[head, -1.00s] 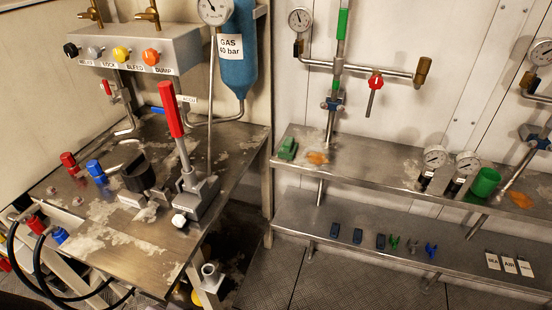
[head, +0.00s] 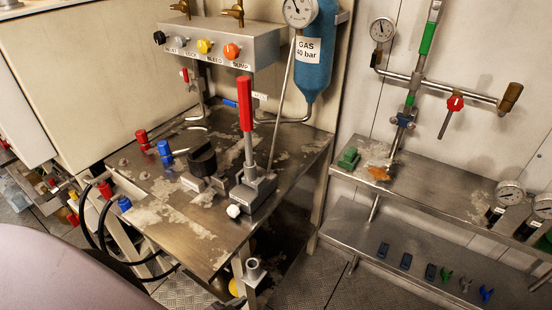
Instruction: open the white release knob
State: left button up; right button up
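The white release knob (head: 233,211) sits low on the front left of the grey hand pump base (head: 252,193), on the steel bench (head: 180,220). The pump's red-handled lever (head: 245,105) stands nearly upright above it. I cannot tell from its look how far the knob is turned. Neither gripper shows in the head view. A smooth pale rounded shape, cut off at the lower left, is too close to identify surely.
A valve panel (head: 225,48) with coloured knobs and a blue gas bottle (head: 316,60) stand behind the bench. Black hoses (head: 95,235) hang at its left edge. A steel shelf (head: 440,185) with gauges and small parts is at the right. Chequered floor lies in front.

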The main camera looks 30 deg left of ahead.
aim_at(233, 212)
jog(key=u, duration=1.25)
